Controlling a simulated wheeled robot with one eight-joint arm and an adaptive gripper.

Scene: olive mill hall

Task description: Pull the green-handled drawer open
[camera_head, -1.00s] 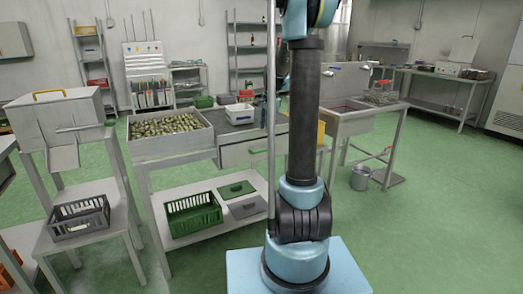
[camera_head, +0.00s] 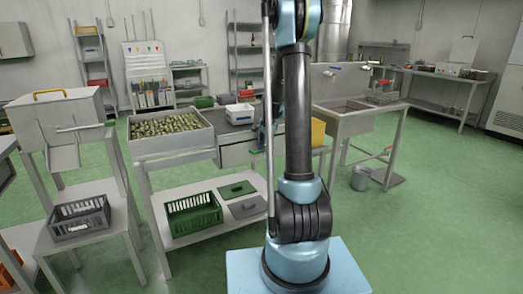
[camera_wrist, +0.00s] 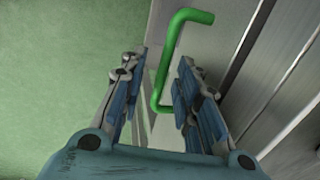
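The green handle (camera_wrist: 168,62) is a bent bar on the pale drawer front in the wrist view. My gripper (camera_wrist: 160,58) is open there, one finger on each side of the handle's long bar. A gap shows between the bar and the left finger; the right finger is closer, and I cannot tell whether it touches. In the head view the grey drawer front (camera_head: 236,155) sits under the worktop and looks closed. My arm hides its right part, and a small bit of green shows beside the arm.
An olive-filled tray (camera_head: 168,126) and a white bin (camera_head: 240,110) stand on the worktop. A green crate (camera_head: 192,213) sits on the lower shelf. A sink (camera_head: 345,112) is to the right, with a bucket (camera_head: 361,177) on the floor. The green floor in front is clear.

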